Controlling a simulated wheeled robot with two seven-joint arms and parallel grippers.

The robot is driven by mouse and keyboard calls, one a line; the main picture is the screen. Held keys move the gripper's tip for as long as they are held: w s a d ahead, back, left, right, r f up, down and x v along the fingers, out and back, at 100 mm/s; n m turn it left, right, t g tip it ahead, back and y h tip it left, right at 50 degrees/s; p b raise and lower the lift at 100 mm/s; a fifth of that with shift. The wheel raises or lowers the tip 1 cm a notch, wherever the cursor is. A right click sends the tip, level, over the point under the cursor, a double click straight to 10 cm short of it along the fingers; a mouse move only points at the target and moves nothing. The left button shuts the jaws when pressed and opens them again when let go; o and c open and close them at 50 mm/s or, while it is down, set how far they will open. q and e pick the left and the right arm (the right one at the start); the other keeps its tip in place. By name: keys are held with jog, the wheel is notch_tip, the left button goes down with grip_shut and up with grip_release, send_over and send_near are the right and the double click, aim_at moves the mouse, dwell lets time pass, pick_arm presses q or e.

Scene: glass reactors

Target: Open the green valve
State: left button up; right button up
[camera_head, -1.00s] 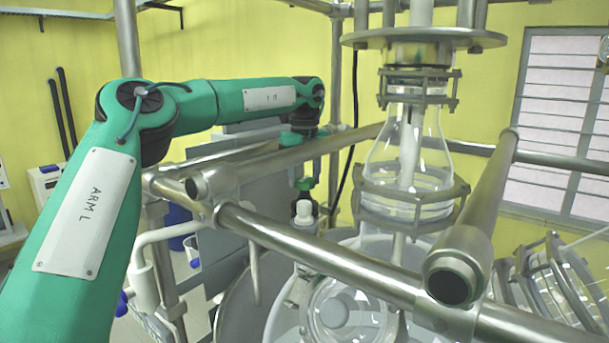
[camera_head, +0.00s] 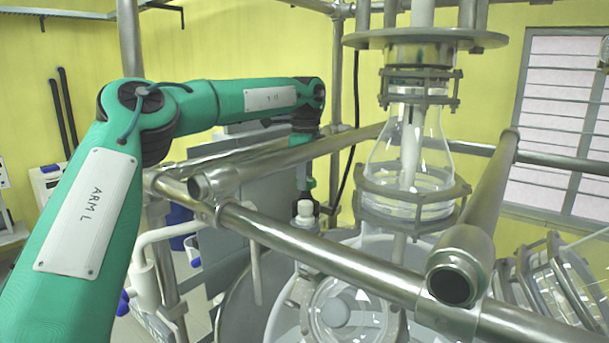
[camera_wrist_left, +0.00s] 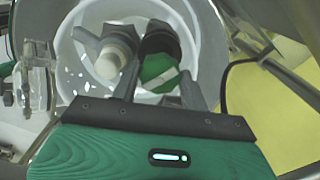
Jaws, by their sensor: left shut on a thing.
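The green valve (camera_wrist_left: 156,72) shows in the left wrist view as a green part with a pale stripe, between the two dark fingers of my left gripper (camera_wrist_left: 148,62). The fingers are shut on it. In the head view my left gripper (camera_head: 305,182) points down from the end of the arm, behind the steel rail. There the valve is mostly hidden or too small to make out. A white stopper (camera_wrist_left: 110,63) is close to the left finger in the wrist view; it also shows just below the gripper in the head view (camera_head: 305,208). My right gripper is not in view.
Thick steel rails (camera_head: 320,252) cross in front of the gripper. A glass vessel (camera_head: 408,150) in metal clamps hangs to the right. A round glass port (camera_head: 345,312) lies below the rails. In the wrist view, a pale round vessel (camera_wrist_left: 75,52) surrounds the valve.

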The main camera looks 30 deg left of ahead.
pick_arm(q)
jog(key=n, duration=0.5)
jog(key=shift+n, duration=0.3)
jog(key=shift+r+n, duration=0.1)
jog(key=shift+n, duration=1.9)
jog(key=o, duration=1)
jog(key=shift+w+d, duration=0.1)
